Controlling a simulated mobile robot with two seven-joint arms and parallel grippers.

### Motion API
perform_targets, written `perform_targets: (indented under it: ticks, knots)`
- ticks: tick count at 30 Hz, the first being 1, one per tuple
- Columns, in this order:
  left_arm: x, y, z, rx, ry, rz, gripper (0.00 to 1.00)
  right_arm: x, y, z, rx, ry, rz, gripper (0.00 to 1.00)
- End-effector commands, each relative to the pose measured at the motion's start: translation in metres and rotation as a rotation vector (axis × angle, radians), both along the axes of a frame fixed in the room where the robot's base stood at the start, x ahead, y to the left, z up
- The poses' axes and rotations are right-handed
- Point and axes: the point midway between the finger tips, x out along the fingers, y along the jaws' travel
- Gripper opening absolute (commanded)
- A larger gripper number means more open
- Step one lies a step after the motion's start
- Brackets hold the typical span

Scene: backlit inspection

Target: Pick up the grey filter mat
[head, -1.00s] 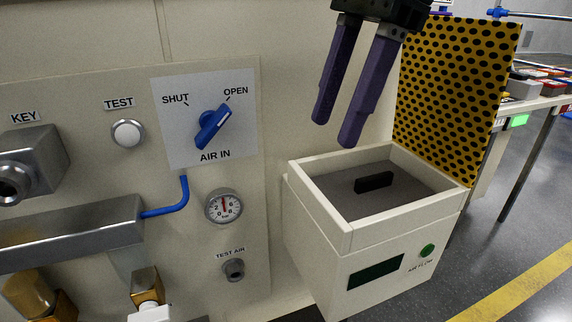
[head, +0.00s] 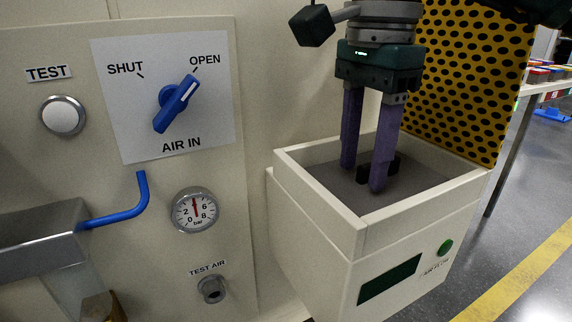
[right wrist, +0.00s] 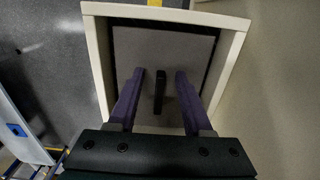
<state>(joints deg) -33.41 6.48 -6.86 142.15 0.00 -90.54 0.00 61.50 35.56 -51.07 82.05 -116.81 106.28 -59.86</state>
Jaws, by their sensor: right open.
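The grey filter mat (head: 330,178) lies flat inside a cream open-topped box, with a black upright tab (head: 392,168) at its middle. In the right wrist view the mat (right wrist: 190,52) fills most of the box floor, and the black tab (right wrist: 159,90) stands between my two purple fingers. My right gripper (head: 362,178) is open and points down into the box, with one finger on each side of the tab. A gap shows between the tab and each finger in the right wrist view (right wrist: 159,75). My left gripper is not in view.
A yellow perforated panel (head: 465,80) stands behind the box. On the left is a wall panel with a blue AIR IN lever (head: 175,103) and a pressure gauge (head: 194,211). Floor is open at right.

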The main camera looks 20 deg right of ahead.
Motion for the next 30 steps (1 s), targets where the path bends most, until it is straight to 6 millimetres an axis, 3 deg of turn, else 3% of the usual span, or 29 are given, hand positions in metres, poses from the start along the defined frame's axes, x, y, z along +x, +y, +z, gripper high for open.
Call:
perform_targets:
  ticks: [8, 21, 30]
  knots:
    - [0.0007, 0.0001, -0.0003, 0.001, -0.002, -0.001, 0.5, 0.0003, 0.0002, -0.003, 0.001, -0.001, 0.0, 0.49]
    - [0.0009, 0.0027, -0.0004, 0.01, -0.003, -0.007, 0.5, 0.0002, 0.0002, -0.0028, 0.001, -0.001, 0.0, 0.0]
    - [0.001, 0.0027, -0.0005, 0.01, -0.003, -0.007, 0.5, 0.0002, 0.0001, -0.0028, 0.001, -0.001, 0.0, 0.0]
